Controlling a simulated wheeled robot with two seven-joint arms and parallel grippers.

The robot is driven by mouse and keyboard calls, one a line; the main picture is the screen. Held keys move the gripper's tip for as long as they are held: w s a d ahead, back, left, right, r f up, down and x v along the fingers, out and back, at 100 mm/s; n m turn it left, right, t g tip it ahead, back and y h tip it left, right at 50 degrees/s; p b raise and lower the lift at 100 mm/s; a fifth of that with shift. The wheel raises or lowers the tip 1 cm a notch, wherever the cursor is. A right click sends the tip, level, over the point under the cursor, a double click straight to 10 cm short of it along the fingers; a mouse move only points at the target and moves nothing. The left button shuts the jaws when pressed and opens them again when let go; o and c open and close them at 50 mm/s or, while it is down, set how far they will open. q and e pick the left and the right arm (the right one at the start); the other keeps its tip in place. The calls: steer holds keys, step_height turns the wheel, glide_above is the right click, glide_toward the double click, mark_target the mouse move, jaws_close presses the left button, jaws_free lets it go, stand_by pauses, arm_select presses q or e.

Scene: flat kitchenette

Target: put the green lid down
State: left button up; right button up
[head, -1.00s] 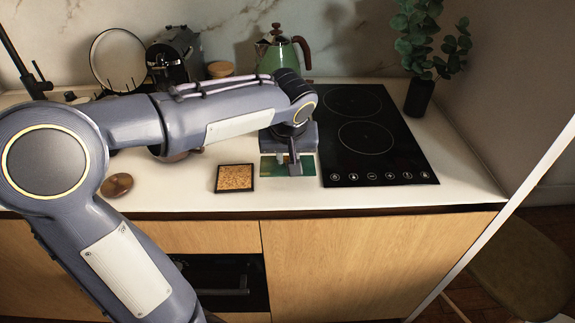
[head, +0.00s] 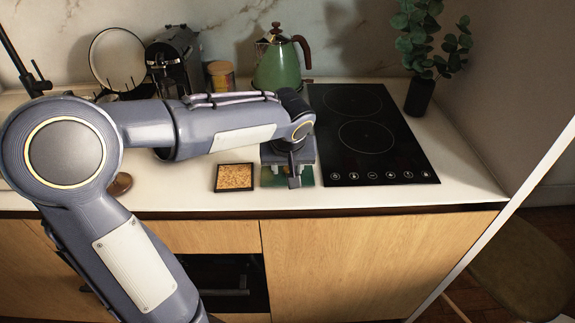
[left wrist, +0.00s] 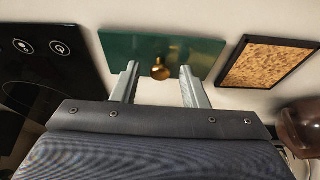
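The green lid (head: 307,177) is a flat rectangular plate that looks to lie on the white counter, between the cork-topped square and the black hob. My left gripper (head: 294,180) is low over it and hides much of it in the head view. In the left wrist view the lid (left wrist: 120,48) shows with its round brass knob (left wrist: 161,69). The two fingers of my left gripper (left wrist: 160,76) are apart on either side of the knob, with a gap on each side. My right gripper is not in view.
A dark-framed cork square (head: 235,177) lies just left of the lid. The black hob (head: 370,140) is just right. A green kettle (head: 277,68) and a jar (head: 221,75) stand behind my arm. The counter's front edge is close to the lid.

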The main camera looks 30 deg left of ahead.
arm_select(q)
steer(key=shift+r, duration=0.1)
steer(key=shift+r, duration=0.25)
steer(key=p+v, duration=0.1)
steer(key=v, duration=1)
steer(key=s+d+f+m+t+h, duration=0.1)
steer(key=s+d+f+m+h, duration=0.1)
steer(key=s+f, duration=0.3)
steer(key=s+d+f+m+h, duration=0.2)
steer(key=s+f+h, duration=0.2)
steer(key=s, duration=0.9)
step_height(320, 180, down, 2)
steer(key=shift+d+f+m+t, duration=0.1)
steer(key=shift+d+m+t, duration=0.3)
step_height(320, 180, up, 3)
steer(key=p, duration=0.3)
